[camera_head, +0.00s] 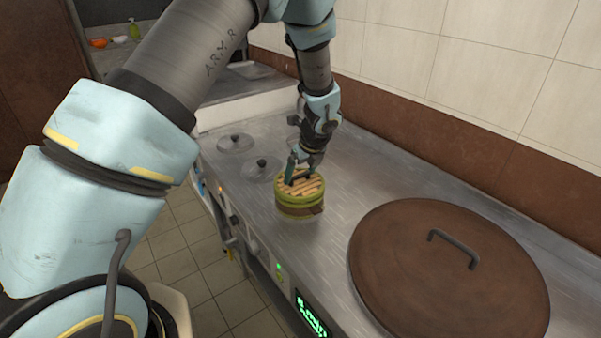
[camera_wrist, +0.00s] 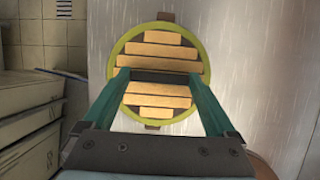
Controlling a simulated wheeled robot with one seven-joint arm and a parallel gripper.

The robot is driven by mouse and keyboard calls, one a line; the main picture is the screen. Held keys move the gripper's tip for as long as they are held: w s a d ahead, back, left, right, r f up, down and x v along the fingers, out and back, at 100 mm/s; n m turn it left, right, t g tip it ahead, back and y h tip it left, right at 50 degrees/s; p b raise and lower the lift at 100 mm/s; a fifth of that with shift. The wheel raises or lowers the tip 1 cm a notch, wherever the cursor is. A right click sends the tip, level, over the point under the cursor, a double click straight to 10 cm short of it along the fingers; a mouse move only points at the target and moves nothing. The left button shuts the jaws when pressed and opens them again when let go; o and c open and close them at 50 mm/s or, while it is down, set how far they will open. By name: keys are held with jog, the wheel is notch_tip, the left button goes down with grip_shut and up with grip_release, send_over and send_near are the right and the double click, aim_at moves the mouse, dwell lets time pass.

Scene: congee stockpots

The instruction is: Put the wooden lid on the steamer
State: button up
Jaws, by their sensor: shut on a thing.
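The wooden lid (camera_head: 304,185) is round, with pale slats and a green-yellow rim. It also shows face-on in the wrist view (camera_wrist: 157,101). My gripper (camera_head: 301,178) is shut on the dark bar handle across the lid's middle; in the wrist view both green fingers (camera_wrist: 166,76) meet the handle's ends. The round steamer (camera_head: 300,209), with a green band and brown side tabs, is directly under the lid on the steel counter. The lid lies over its top; I cannot tell whether it is fully seated.
A large brown round lid with a dark handle (camera_head: 447,268) covers much of the counter's right. Two small steel lids with black knobs (camera_head: 262,168) lie at the left. A tiled wall (camera_head: 480,70) runs behind. The steel counter (camera_head: 365,175) behind the steamer is bare.

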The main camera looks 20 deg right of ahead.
jog(key=shift+f+b, duration=0.3)
jog(key=shift+f, duration=0.3)
dwell(0.7)
jog(key=o, duration=1)
jog(key=shift+o, duration=0.2)
jog(key=shift+r, duration=0.1)
jog(key=p+v, duration=0.7)
jog(key=v, duration=0.4)
